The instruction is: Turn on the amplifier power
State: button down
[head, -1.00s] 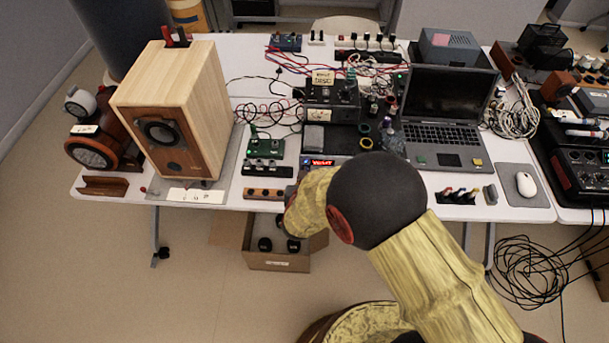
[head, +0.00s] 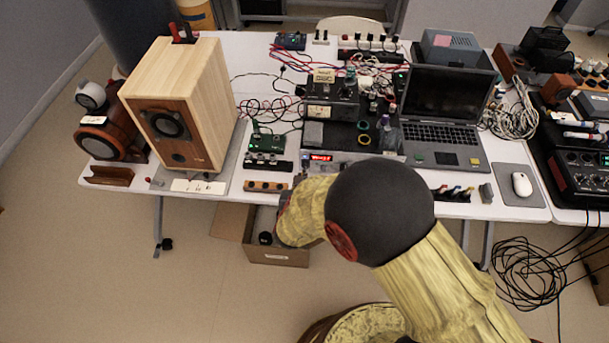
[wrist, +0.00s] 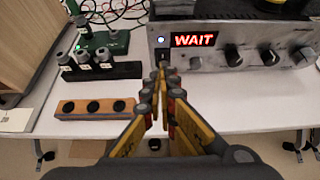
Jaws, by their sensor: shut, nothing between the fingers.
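The amplifier is a silver-fronted unit (wrist: 235,50) in the wrist view, with a lit red "WAIT" display (wrist: 194,39), a small blue-white light (wrist: 161,41) left of it, and several dark knobs along the front. My gripper (wrist: 160,78) is shut and empty. Its fingertips are together in front of the panel's lower left, just below a small dark control (wrist: 168,58); I cannot tell whether they touch it. In the head view the amplifier front (head: 345,161) shows at the table's front edge, with its red display lit. My arm hides the gripper there.
A block with three dark knobs (wrist: 95,107) and a black strip with several grey-topped posts (wrist: 100,70) lie left of the gripper. A wooden speaker (head: 185,105) stands further left, a laptop (head: 440,130) to the right. An open cardboard box (head: 275,252) is under the table edge.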

jog(key=r+p+v, duration=0.1)
jog(key=v, duration=0.6)
jog(key=shift+w+p, duration=0.3)
jog(key=shift+p, duration=0.05)
jog(key=shift+d, duration=0.1)
jog(key=s+d+r+m+g+h, duration=0.35)
jog(key=s+d+m, duration=0.25)
jog(key=d+m, duration=0.35)
jog(key=s+d+r+m+g+h, duration=0.2)
jog(key=s+d+r+m+g, duration=0.3)
jog(key=d+m, duration=0.4)
jog(key=s+r+m+y, duration=0.6)
jog(key=s+r+m, duration=0.3)
jog(key=r+m, duration=0.3)
jog(key=d+r+m+t, duration=0.2)
jog(key=d+r+m, duration=0.2)
jog(key=r, duration=0.3)
jog(key=shift+w+d+r+m, duration=0.15)
jog(key=shift+r+m, duration=0.1)
jog(key=shift+m, duration=0.2)
